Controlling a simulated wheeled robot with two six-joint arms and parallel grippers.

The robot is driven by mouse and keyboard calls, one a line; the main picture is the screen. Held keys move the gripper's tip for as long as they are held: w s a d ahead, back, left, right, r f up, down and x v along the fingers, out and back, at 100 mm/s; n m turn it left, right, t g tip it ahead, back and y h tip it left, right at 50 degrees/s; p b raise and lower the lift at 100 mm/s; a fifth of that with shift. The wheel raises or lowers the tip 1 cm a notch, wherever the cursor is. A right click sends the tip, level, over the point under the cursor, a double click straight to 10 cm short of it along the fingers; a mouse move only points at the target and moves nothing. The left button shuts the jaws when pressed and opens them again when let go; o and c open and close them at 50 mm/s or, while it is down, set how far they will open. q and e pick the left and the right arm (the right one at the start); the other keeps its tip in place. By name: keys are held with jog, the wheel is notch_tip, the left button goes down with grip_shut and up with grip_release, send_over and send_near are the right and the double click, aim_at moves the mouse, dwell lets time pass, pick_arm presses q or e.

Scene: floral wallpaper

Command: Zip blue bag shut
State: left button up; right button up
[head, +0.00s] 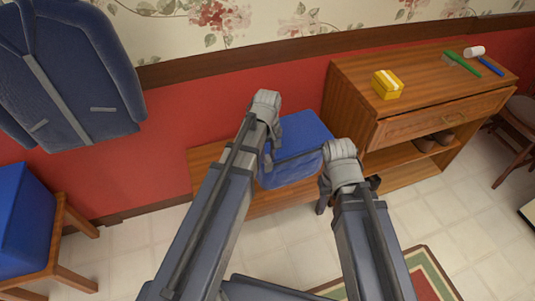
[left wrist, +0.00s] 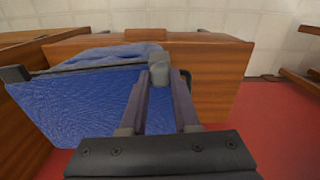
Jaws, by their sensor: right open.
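The blue bag (head: 306,128) sits on a low wooden bench, partly hidden behind my arms. In the left wrist view the bag (left wrist: 80,100) shows a wrinkled blue face, with a dark strip (left wrist: 95,66) along its top edge. A small grey piece (left wrist: 159,73), perhaps the zipper pull, is at the strip's right end. My left gripper (left wrist: 161,82) has its fingertips on either side of this piece; whether they grip it is unclear. In the head view my left gripper (head: 272,158) is at the bag's left side. My right gripper (head: 323,198) is open near its front right, its fingers pointing down.
The low bench (head: 208,160) stands against the red wall. A wooden cabinet (head: 345,85) to its right bears a yellow box (head: 387,84), a green item (head: 462,62), a blue item (head: 491,66) and a white cylinder (head: 474,52).

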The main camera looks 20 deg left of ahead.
pick_arm(q)
grip_shut()
jog(key=w+d, duration=0.4)
jog(key=d, duration=0.1)
jog(key=w+d, duration=0.4)
jog(key=d, duration=0.1)
jog(key=w+d, duration=0.4)
jog(key=d, duration=0.1)
jog(key=shift+w+d, duration=0.35)
jog(key=shift+d, duration=0.05)
jog(key=o, duration=0.5)
grip_release()
jog(key=shift+o, duration=0.2)
jog(key=shift+r, duration=0.15)
notch_tip(320, 180, up, 8)
jog(key=p, duration=0.8)
jog(key=shift+f, duration=0.25)
